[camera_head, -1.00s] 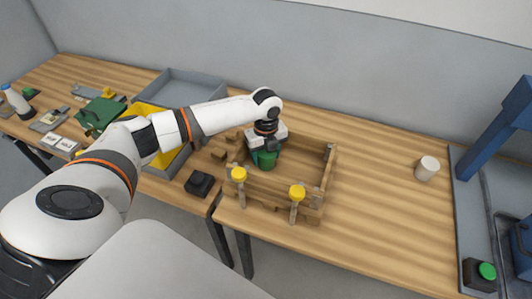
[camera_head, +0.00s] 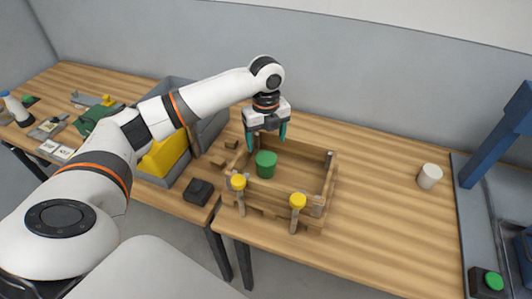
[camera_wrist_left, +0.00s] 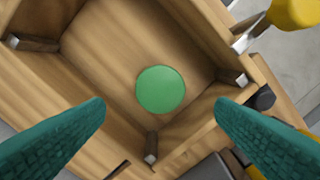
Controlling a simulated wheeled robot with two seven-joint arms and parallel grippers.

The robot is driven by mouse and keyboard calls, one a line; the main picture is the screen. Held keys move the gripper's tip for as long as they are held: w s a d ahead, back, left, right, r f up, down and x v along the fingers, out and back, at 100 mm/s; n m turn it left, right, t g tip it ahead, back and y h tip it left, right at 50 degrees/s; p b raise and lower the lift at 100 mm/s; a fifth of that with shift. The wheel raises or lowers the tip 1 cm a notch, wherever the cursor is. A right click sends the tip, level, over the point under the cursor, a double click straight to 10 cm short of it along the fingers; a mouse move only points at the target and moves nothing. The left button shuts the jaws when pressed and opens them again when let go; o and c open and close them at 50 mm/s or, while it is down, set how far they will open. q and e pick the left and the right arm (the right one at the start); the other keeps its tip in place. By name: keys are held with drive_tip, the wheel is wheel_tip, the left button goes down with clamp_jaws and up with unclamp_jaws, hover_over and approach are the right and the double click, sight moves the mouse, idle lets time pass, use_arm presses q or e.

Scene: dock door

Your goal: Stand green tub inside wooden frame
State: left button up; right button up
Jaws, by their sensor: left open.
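The green tub (camera_head: 265,164) stands upright inside the wooden frame (camera_head: 312,152), in its left part. In the left wrist view the tub's round green top (camera_wrist_left: 160,91) shows from above, on the wooden floor close to the frame's walls. My left gripper (camera_head: 266,144) hangs above the tub, open and empty, with its teal fingers spread apart. The fingers (camera_wrist_left: 160,125) also show wide apart in the left wrist view, clear of the tub. My right gripper does not show.
Two yellow-topped clamps (camera_head: 297,201) stand at the frame's front edge. A black block (camera_head: 199,191) lies left of the frame. A grey bin (camera_head: 207,130) with a yellow thing (camera_head: 163,156) is further left. A white cup (camera_head: 429,176) stands at right, with clear table between.

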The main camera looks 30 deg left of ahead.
use_arm(q)
drive_tip(key=shift+r, duration=1.2)
